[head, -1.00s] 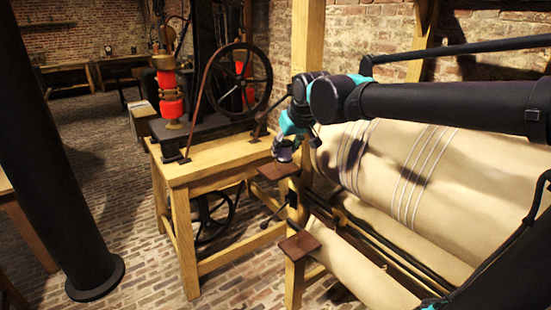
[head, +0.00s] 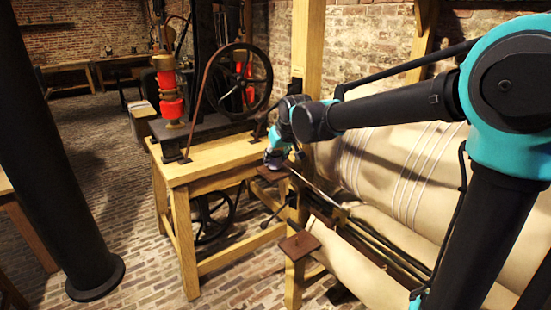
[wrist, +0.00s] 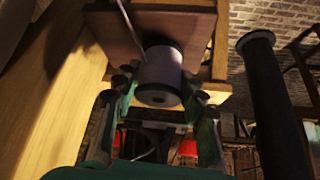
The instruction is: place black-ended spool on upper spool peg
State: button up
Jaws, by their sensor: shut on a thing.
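My gripper (wrist: 160,98) is shut on the black-ended spool (wrist: 161,72), which has a pale body between dark ends. One finger is on each side of it in the wrist view. In the head view my gripper (head: 276,158) is at the upper brown plate (head: 268,174) on the wooden post. The plate also shows behind the spool in the wrist view (wrist: 128,30). The upper peg itself is not distinguishable. I cannot tell whether the spool is around it or touches the plate.
A lower brown plate (head: 300,245) sits on the front post. The big cloth roll (head: 405,165) lies to the right. A wooden bench with a wheel machine (head: 205,168) stands at left. A thin pale line (head: 318,191) runs from near the upper plate toward the roll.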

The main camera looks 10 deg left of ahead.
jog(key=o, duration=1)
jog(key=v, duration=1.2)
jog(key=shift+a, duration=0.1)
